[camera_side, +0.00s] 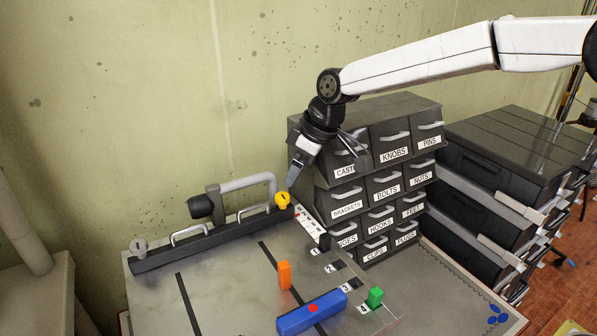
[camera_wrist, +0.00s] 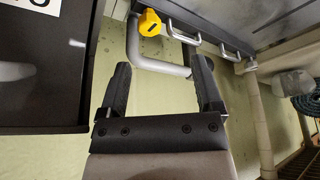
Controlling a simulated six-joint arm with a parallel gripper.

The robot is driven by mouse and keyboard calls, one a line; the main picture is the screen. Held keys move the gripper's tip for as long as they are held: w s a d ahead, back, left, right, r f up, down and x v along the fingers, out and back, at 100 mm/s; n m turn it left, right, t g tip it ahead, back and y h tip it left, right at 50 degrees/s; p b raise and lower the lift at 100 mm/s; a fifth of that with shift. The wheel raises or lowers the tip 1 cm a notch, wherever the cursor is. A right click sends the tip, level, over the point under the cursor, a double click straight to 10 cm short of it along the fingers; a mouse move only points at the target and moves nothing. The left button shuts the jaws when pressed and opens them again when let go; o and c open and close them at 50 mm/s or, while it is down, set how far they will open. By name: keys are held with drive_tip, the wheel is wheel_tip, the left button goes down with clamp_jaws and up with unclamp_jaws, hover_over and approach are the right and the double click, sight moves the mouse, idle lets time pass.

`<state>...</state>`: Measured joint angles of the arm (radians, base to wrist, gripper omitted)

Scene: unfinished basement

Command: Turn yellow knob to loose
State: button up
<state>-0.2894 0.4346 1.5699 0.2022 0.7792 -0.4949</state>
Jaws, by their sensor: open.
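The yellow knob (camera_side: 282,200) sits at the right end of a long black bar (camera_side: 215,242) on the bench. A short dark mark shows on its face; I cannot read its setting. My gripper (camera_side: 320,165) is open and empty, above and to the right of the knob, apart from it. In the wrist view the knob (camera_wrist: 149,22) shows at the top, beyond the gap between my two open fingers (camera_wrist: 162,65) and slightly left of its middle. A white lettered strip (camera_side: 308,222) lies right of the knob; its words are too small to read.
Labelled drawers (camera_side: 388,185) stand close to the right of my gripper. A grey pipe handle (camera_side: 250,182) rises behind the bar. A grey knob (camera_side: 138,246) is at the bar's left end. Orange (camera_side: 284,275), blue (camera_side: 312,312) and green (camera_side: 375,298) blocks are on the bench.

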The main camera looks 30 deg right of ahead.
drive_tip(key=s+d+r, duration=0.2)
drive_tip(key=s+r, duration=0.3)
drive_tip(key=s, duration=0.4)
drive_tip(key=shift+s+d, duration=0.2)
drive_tip(key=shift+d, duration=0.15)
drive_tip(key=shift+w+f, duration=0.1)
idle(0.3)
drive_tip(key=m+h, duration=0.4)
drive_tip(key=m, duration=0.7)
approach(283, 196)
drive_tip(key=s, duration=0.1)
drive_tip(key=shift+w+a+f+m+h, duration=0.15)
drive_tip(key=shift+w+f+m+h, duration=0.15)
drive_tip(key=shift+m, duration=0.3)
drive_tip(key=shift+w+a+f+m+h, duration=0.2)
drive_tip(key=shift+w+f+m, duration=0.25)
drive_tip(key=shift+m, duration=0.15)
drive_tip(key=shift+x, duration=3.85)
